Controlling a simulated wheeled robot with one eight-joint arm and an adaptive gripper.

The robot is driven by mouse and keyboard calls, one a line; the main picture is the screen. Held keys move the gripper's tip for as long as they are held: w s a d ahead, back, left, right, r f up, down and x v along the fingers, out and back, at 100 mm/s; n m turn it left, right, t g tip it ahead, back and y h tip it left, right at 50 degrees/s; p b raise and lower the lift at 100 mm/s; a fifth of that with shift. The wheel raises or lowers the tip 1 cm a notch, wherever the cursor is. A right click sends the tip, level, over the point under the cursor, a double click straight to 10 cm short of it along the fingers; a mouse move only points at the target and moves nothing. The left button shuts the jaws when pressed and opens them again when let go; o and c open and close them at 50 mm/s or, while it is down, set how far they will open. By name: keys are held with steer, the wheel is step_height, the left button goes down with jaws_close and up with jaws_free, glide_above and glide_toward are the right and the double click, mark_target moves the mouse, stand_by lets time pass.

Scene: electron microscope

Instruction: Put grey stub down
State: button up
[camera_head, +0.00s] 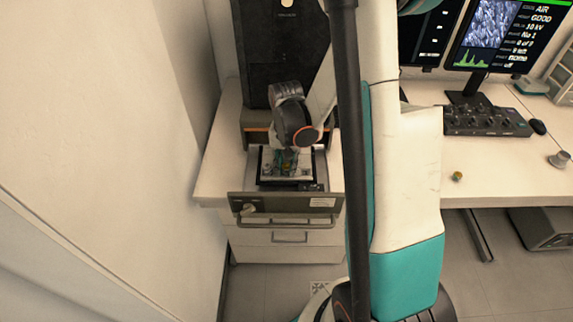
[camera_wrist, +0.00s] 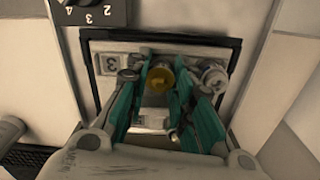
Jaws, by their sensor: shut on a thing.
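In the wrist view, a yellow round-topped stub (camera_wrist: 160,78) sits between the teal fingers of my gripper (camera_wrist: 158,62), which are closed in around it. A grey round stub (camera_wrist: 213,76) stands just outside the fingers on the right, apart from the yellow one. Both are over a pale dark-rimmed holder plate (camera_wrist: 103,82) with a number label. In the head view, my gripper (camera_head: 287,160) points down over this holder (camera_head: 304,184), and the grey stub (camera_head: 268,170) shows left of it. Whether the yellow stub touches the plate is hidden.
The holder is on an open drawer with a handled front (camera_head: 285,205). The tall dark microscope (camera_head: 284,45) stands close behind. A wall rises on the left. On the right desk lie a brass stub (camera_head: 457,176), a grey piece (camera_head: 558,159) and a control panel (camera_head: 485,121).

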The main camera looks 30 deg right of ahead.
mark_target(286, 164)
steer(key=shift+f, duration=0.35)
steer(key=shift+s+b, duration=0.1)
steer(key=shift+b, duration=0.3)
steer(key=shift+s+f, duration=0.15)
steer(key=shift+f, duration=0.05)
steer(key=o, duration=0.9)
steer(key=shift+o, duration=0.4)
steer(key=shift+w+f, duration=0.2)
steer(key=shift+r, duration=0.2)
steer(key=shift+r+p, duration=0.4)
steer(key=shift+r, duration=0.05)
step_height(286, 164, up, 12)
steer(key=p, duration=0.4)
steer(key=shift+r, duration=0.15)
